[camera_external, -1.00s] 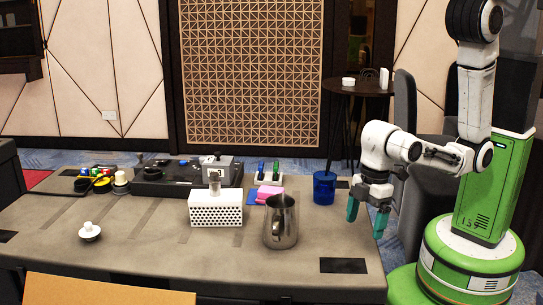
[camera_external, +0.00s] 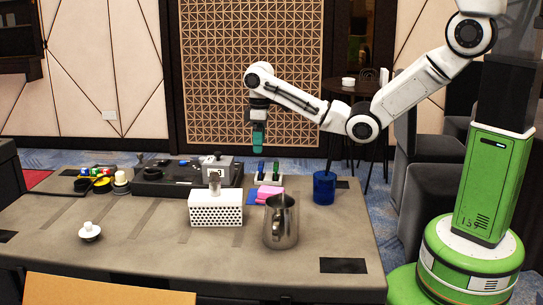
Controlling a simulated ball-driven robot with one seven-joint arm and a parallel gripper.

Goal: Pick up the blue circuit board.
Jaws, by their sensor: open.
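A flat blue piece (camera_external: 252,196), which looks like the blue circuit board, lies on the table between the white perforated box and a pink block. The pink block (camera_external: 268,192) sits against its right side and may cover part of it; I cannot tell whether they overlap. My gripper (camera_external: 258,148) points down with teal fingers, high above the back of the table, roughly over the blue piece in the picture. It is open and empty. The fingers appear nearly edge-on, so the gap between them is hidden.
The white perforated box (camera_external: 215,209) stands left of the blue piece. A metal pitcher (camera_external: 281,224) stands in front, a blue cup (camera_external: 324,187) to the right. A rack with blue and green tools (camera_external: 268,177) is behind. The table's front left is mostly clear.

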